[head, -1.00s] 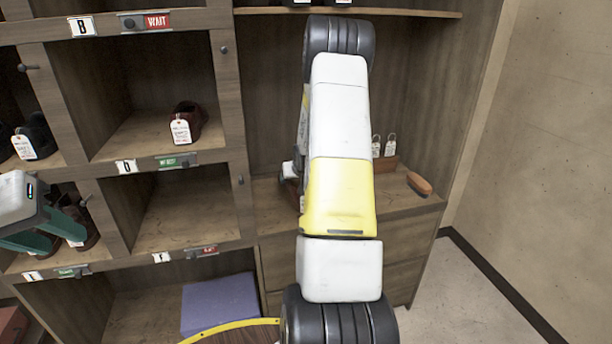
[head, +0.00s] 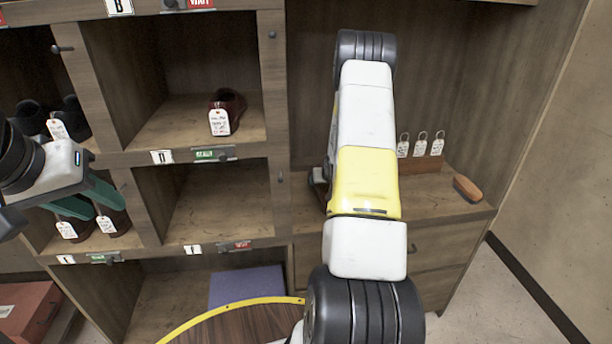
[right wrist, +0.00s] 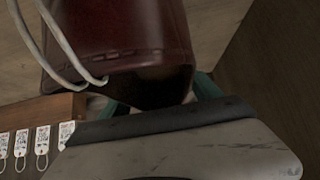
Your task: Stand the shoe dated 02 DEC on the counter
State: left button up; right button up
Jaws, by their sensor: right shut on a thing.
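A dark red-brown shoe (right wrist: 125,35) with a pale string loop fills the top of the right wrist view. My right gripper (right wrist: 158,98) is shut on it, its teal fingers partly hidden by the shoe. In the head view my right arm hides this gripper and most of the shoe; a dark bit (head: 318,180) shows left of the arm, over the counter (head: 425,203). No date can be read on the held shoe. My left gripper (head: 98,203) is open and empty in front of a lower-left cubby holding tagged shoes.
A wooden block with white tags (head: 420,166) and an orange-brown brush-like piece (head: 467,188) occupy the counter's back and right. A purple block (head: 245,285) lies below. The counter's front right is clear.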

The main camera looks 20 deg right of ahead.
aim_at(321, 191)
notch_tip(321, 191, down, 2)
jog(key=shift+f, duration=0.1)
jog(key=o, duration=1.9)
jog(key=v, duration=1.2)
